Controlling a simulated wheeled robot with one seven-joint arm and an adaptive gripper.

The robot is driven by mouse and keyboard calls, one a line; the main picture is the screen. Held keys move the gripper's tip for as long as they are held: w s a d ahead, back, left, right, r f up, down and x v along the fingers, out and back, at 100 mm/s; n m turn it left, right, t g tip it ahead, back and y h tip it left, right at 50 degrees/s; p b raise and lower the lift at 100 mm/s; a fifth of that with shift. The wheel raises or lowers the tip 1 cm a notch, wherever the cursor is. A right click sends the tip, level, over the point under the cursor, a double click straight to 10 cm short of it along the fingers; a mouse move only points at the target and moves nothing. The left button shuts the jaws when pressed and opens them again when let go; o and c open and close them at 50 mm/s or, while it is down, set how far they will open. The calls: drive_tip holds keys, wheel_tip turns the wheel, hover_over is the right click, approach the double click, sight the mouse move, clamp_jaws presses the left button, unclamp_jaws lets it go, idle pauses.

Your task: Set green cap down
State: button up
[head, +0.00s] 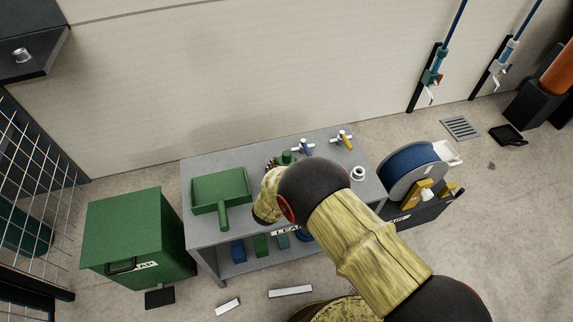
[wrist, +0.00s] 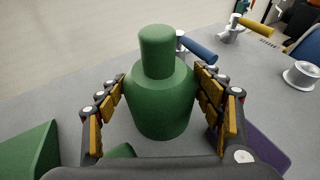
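The green cap (wrist: 160,100), a wide round body with a narrower knob on top, stands upright between the fingers of my gripper (wrist: 160,82) in the wrist view. The fingertips press against both its sides, so my gripper is shut on it. In the head view only a bit of the green cap (head: 286,157) shows past my arm, over the back of the grey table (head: 205,233). Its lower edge is partly hidden, and I cannot tell whether it touches the tabletop.
A green tray with a handle (head: 220,187) lies on the table's left. Blue-handled (head: 303,147) and yellow-handled (head: 344,138) valves and a white ring-shaped fitting (head: 358,173) stand at the back and right. A purple flat piece (wrist: 264,150) lies beside the right finger. A green bin (head: 125,235) stands left of the table.

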drive_tip(key=o, duration=0.4)
drive_tip(key=shift+o, duration=0.2)
drive_tip(key=shift+r, duration=0.15)
drive_tip(key=p+v, duration=0.4)
drive_tip(key=v, duration=0.8)
